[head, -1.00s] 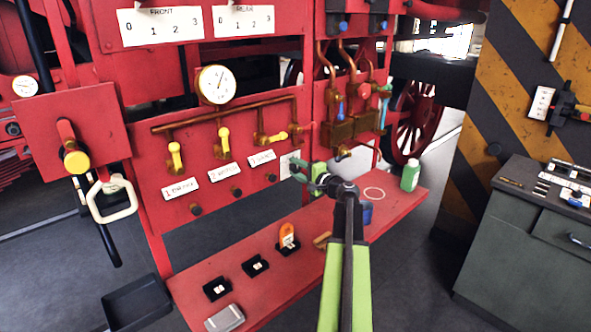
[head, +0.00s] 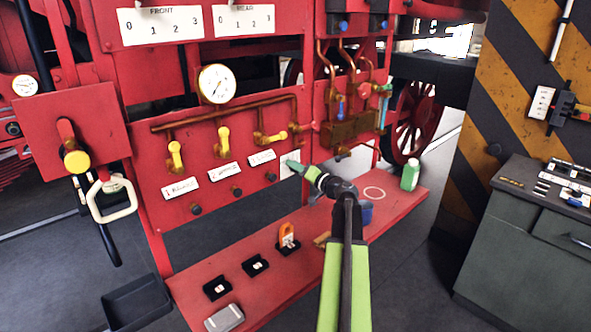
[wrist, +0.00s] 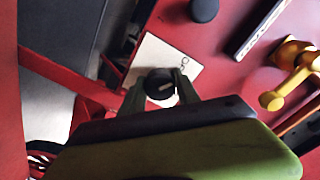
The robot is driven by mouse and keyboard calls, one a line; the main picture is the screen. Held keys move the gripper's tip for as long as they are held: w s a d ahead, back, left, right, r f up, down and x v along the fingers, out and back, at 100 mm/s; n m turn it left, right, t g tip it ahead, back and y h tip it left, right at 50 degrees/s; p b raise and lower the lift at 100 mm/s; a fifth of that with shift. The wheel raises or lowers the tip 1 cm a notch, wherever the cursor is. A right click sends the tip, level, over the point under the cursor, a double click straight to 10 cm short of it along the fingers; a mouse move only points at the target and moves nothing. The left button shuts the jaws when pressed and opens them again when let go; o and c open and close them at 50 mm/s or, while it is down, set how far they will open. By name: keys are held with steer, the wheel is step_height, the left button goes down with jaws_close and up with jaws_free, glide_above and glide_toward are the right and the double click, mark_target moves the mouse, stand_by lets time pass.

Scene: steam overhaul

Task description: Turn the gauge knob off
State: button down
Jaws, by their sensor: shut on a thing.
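The gauge knob (wrist: 160,84) is a dark round knob with a pale mark, on a white plate (wrist: 160,58) with lettering only partly readable. My gripper (wrist: 159,90) is shut on the knob, one finger on each side of it. In the head view my gripper (head: 296,168) reaches the right end of the red panel, at the white plate (head: 287,160); the knob is hidden there. The white dial gauge (head: 216,84) with a brass rim sits higher on the panel. Its needle is too small to read exactly.
Yellow valve handles (head: 224,139) on copper pipes are left of my gripper. One yellow handle (wrist: 290,75) is close in the wrist view. A red shelf (head: 190,285) below holds small black boxes, an orange item and a green bottle (head: 410,175).

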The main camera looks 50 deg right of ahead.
steer(key=shift+n, duration=0.3)
stand_by(0.4)
steer(key=c, duration=0.9)
jaws_free()
steer(key=s+a, duration=0.1)
steer(key=s, duration=1.6)
steer(key=shift+s+a+r, duration=0.2)
steer(key=shift+a+r, duration=0.05)
